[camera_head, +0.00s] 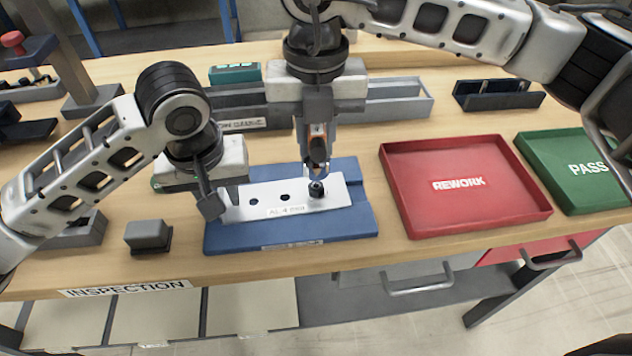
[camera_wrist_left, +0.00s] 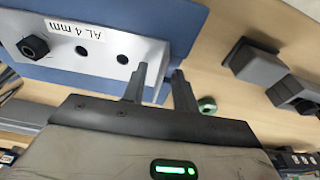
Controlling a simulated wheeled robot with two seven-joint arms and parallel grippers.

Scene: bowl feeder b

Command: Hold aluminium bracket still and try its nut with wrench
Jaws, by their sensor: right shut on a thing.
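The aluminium bracket (camera_head: 255,200), a pale plate marked "AL 4 mm" with holes, lies on a blue fixture plate (camera_head: 345,222). Its black nut (camera_head: 316,189) is near the right end; the nut also shows in the left wrist view (camera_wrist_left: 34,46). My right gripper (camera_head: 316,146) points down above the nut, shut on a small tool that appears to be the wrench (camera_head: 312,170). Contact between tool and nut is unclear. My left gripper (camera_wrist_left: 160,78) is at the bracket's left end, its fingers apart with the plate's end between them; no grip is evident.
A red REWORK tray (camera_head: 400,212) and a green PASS tray (camera_head: 545,160) stand right of the fixture. A grey block (camera_head: 148,236) sits at the front left. Grey channels (camera_head: 400,106) and a dark holder (camera_head: 497,98) line the back. Bare bench lies between fixture and red tray.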

